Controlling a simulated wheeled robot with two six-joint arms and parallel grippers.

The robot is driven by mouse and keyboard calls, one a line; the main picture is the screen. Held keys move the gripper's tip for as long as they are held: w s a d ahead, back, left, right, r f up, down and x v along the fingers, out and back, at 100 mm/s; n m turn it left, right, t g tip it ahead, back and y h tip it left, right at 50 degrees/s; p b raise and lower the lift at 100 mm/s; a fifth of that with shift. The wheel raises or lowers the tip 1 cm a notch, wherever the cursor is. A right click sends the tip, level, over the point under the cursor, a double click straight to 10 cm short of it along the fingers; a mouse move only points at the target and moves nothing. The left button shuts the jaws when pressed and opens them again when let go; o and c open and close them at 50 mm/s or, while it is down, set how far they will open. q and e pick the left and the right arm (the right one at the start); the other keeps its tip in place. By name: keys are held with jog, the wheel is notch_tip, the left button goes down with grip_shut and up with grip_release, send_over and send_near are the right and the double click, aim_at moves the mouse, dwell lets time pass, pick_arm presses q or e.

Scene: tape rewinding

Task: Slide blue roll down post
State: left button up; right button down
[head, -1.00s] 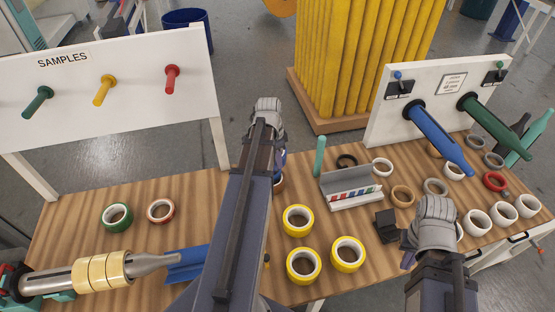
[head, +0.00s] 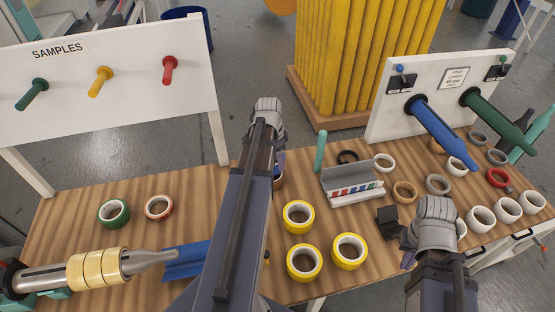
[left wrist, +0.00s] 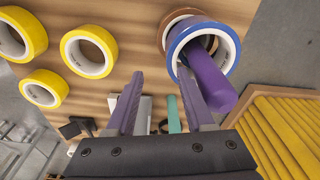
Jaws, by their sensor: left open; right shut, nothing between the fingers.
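The blue roll (left wrist: 229,52) is around a thick purple post (left wrist: 208,80) in the left wrist view. A brown roll (left wrist: 169,22) lies behind it, around the same spot; whether the two touch is unclear. My left gripper (left wrist: 158,76) is open and empty. Its right fingertip overlaps the blue roll's near rim in the picture; contact is unclear. In the head view my left arm hides most of this spot. Only a purple piece and the brown roll's edge (head: 280,182) show beside it. My right gripper (head: 408,258) is shut and empty over the table's right part.
Yellow rolls (head: 298,217) lie right of my left arm. A teal upright peg (head: 320,152) and a white tray of colored strips (head: 352,185) stand close by. White rolls (head: 480,220) crowd the right side. A samples board (head: 110,75) stands at the left.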

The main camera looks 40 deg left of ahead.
pick_arm(q)
notch_tip(320, 180, up, 8)
jog(key=p, duration=0.8)
jog(key=shift+s+a, duration=0.2)
jog(key=shift+s, duration=0.25)
jog(key=shift+f, duration=0.15)
dwell(0.6)
jog(key=d+f+g+b, duration=0.1)
jog(key=d+f+b, duration=0.2)
jog(key=d, duration=1.7)
jog(key=s+d+f+n+y+b, duration=0.1)
jog(key=s+d, duration=0.2)
jog(key=d, duration=0.5)
jog(key=s+d+f+b, duration=0.1)
jog(key=s+d, duration=0.3)
jog(key=d, duration=0.4)
jog(key=shift+s+d+n+y, duration=0.2)
jog(key=shift+d+n+y, duration=0.15)
jog(key=shift+n+y, duration=0.05)
